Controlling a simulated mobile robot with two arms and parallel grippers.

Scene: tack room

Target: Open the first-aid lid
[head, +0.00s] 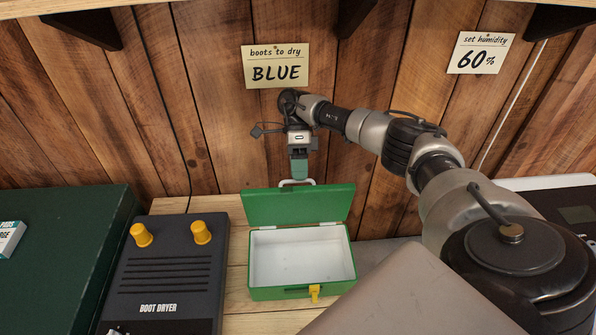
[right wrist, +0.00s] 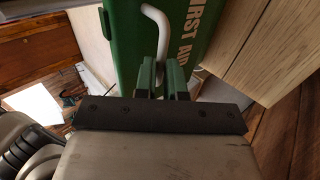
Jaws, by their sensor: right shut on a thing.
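The green first-aid box (head: 303,290) stands on the wooden bench, and its white inside is empty. Its green lid (head: 299,206) is raised and leans back toward the wall; it also shows in the right wrist view (right wrist: 124,50) with "FIRST AID" lettering. A white handle (head: 296,183) is on the lid's upper edge. My right gripper (head: 299,176) is shut on this handle, with its green fingers around the bar in the right wrist view (right wrist: 162,75). A yellow latch (head: 314,293) hangs at the box's front. My left gripper is not in view.
A black boot dryer (head: 165,275) with two yellow knobs stands left of the box. A dark green case (head: 70,250) is at the far left. Notes reading "BLUE" (head: 275,65) and "60%" (head: 480,53) are on the wooden wall close behind. A white device (head: 555,185) is at right.

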